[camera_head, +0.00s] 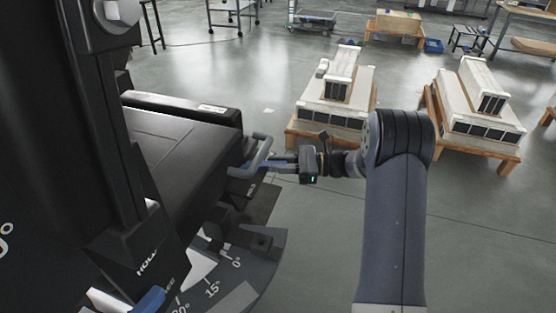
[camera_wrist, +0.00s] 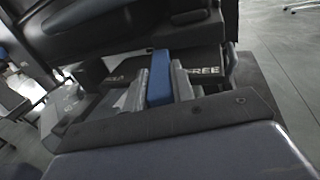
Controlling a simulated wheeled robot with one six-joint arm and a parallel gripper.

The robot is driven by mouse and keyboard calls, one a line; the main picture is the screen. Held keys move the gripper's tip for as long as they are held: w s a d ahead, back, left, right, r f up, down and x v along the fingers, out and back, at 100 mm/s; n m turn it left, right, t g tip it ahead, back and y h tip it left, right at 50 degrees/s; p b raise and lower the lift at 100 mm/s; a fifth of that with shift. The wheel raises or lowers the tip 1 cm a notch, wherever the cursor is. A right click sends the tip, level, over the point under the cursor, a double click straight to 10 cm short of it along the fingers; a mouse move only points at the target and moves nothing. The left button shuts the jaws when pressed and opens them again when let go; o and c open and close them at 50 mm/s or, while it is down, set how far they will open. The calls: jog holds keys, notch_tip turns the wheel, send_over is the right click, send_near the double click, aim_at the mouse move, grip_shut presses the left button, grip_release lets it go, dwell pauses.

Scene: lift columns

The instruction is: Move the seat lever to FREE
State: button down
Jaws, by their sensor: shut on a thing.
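The seat lever has a blue handle (camera_wrist: 159,78), upright in the middle of the wrist view. It stands in front of a dark plate with a white FREE label (camera_wrist: 204,70) to its right. Another label left of it is mostly hidden. My gripper (camera_wrist: 159,88) is shut on the blue handle, with one grey finger on each side. In the head view my gripper (camera_head: 274,162) reaches left to the side of the black padded seat (camera_head: 165,140), at the blue lever (camera_head: 259,157). The fingertips are small there.
Below the seat is a dark angle scale (camera_head: 225,275) with degree marks. A second blue handle (camera_head: 150,300) shows at the bottom left. Wooden stands with pale blocks (camera_head: 335,95) are on the floor behind.

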jog(key=shift+w+n+g, duration=0.35)
jog(key=shift+n+g, duration=0.15)
jog(key=shift+g, duration=0.3)
jog(key=c, duration=1.2)
grip_release()
jog(key=shift+d, duration=0.1)
jog(key=d+p, duration=0.2)
jog(key=d, duration=0.8)
jog(key=shift+w+d, duration=0.3)
jog(key=shift+w, duration=0.05)
jog(key=shift+a, duration=0.1)
